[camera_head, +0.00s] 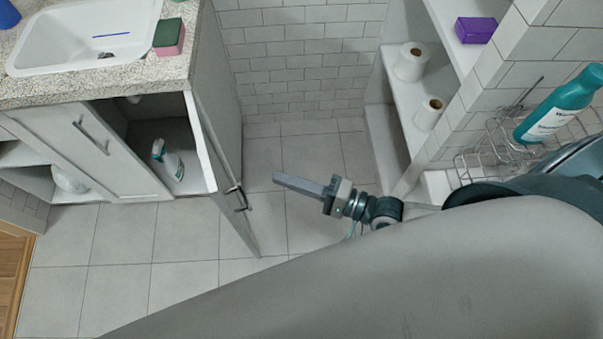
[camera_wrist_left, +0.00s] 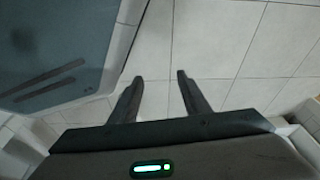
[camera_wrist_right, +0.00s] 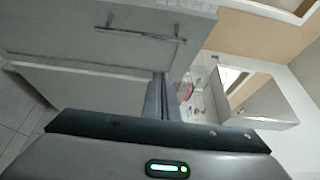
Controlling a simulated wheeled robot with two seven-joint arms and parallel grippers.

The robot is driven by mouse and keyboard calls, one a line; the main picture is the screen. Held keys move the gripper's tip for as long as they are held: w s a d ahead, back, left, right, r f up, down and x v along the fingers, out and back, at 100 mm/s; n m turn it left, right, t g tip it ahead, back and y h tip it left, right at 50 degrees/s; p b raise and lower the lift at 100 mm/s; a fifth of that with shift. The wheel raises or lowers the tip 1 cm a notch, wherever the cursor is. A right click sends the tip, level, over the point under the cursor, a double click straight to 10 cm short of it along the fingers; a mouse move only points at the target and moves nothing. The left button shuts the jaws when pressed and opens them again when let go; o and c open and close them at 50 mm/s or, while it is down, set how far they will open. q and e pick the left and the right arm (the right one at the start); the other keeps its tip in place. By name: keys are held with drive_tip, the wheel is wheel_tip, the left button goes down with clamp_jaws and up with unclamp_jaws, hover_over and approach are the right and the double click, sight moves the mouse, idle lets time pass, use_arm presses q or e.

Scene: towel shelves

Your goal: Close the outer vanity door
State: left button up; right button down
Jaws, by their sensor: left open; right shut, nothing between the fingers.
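The outer vanity door (camera_head: 225,180) is a grey panel swung wide open at the right end of the vanity. Its bar handle (camera_head: 238,198) is near the free edge. My right gripper (camera_head: 277,178) is shut and empty, to the right of the door and apart from it in the head view. In the right wrist view, its fingers (camera_wrist_right: 164,98) appear before the door's outer face (camera_wrist_right: 60,28) and handle (camera_wrist_right: 140,34). My left gripper (camera_wrist_left: 156,85) is open and empty above floor tiles in the left wrist view. I do not see it in the head view.
The other vanity door (camera_head: 85,150) is closed. A spray bottle (camera_head: 167,158) stands inside the open compartment. The sink (camera_head: 85,35) and a sponge (camera_head: 169,36) are on top. Shelves with toilet rolls (camera_head: 411,62) and a wire rack (camera_head: 490,150) stand right. Tiled floor between is clear.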

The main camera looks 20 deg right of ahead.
use_arm(q)
drive_tip(key=shift+w+d+r+t+p, duration=0.25)
drive_tip(key=shift+w+d+t+p, duration=0.2)
drive_tip(key=shift+w+d, duration=0.15)
drive_tip(key=shift+w+d+r+t+p, duration=0.2)
drive_tip(key=shift+w+d+t+p, duration=0.15)
drive_tip(key=shift+w+d+p, duration=0.15)
use_arm(e)
drive_tip(key=a, duration=0.6)
drive_tip(key=shift+w+a, duration=0.15)
drive_tip(key=shift+w, duration=0.15)
use_arm(q)
drive_tip(key=shift+r, duration=0.1)
